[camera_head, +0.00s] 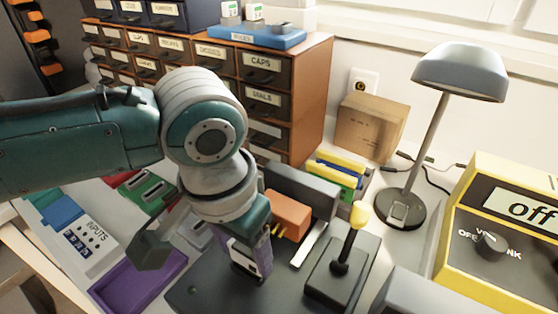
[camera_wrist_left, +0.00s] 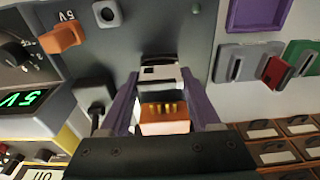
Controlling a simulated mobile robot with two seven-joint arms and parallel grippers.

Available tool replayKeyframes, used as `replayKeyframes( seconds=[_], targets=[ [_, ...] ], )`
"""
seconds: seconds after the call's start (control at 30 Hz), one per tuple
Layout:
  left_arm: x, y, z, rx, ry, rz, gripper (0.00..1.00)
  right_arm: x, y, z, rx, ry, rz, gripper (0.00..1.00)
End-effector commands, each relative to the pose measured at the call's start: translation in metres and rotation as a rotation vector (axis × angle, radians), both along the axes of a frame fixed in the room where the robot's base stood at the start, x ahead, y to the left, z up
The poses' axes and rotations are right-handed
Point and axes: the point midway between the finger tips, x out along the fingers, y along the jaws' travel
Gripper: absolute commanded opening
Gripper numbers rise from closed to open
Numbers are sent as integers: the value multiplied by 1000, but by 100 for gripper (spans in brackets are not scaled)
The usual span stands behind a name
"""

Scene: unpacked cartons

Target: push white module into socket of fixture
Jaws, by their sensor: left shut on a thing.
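My left gripper (camera_head: 247,268) points down over the dark fixture (camera_head: 207,296) in the head view. In the left wrist view its two purple fingers (camera_wrist_left: 158,82) are closed on a pale block, which I take to be the white module (camera_wrist_left: 160,74). The head view shows little of that module because the gripper covers it. The fixture's dark plate also fills the top of the wrist view (camera_wrist_left: 150,32). The socket under the module is hidden, so I cannot tell how deep the module sits. My right gripper is not in view.
An orange block (camera_head: 288,213) with yellow pins stands just right of the gripper. A purple tray (camera_head: 138,281) lies to the left. A lamp (camera_head: 460,72), a yellow meter (camera_head: 500,245) and drawers (camera_head: 262,97) surround the work area.

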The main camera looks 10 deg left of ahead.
Motion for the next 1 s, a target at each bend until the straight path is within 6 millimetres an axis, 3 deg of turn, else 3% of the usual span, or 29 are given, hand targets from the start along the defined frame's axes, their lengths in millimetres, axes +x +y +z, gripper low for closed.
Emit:
replayKeyframes(
  seconds=[1.0],
  targets=[
    [0, 0, 0, 0, -1, 0, 0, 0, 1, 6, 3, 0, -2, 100]
  ],
)
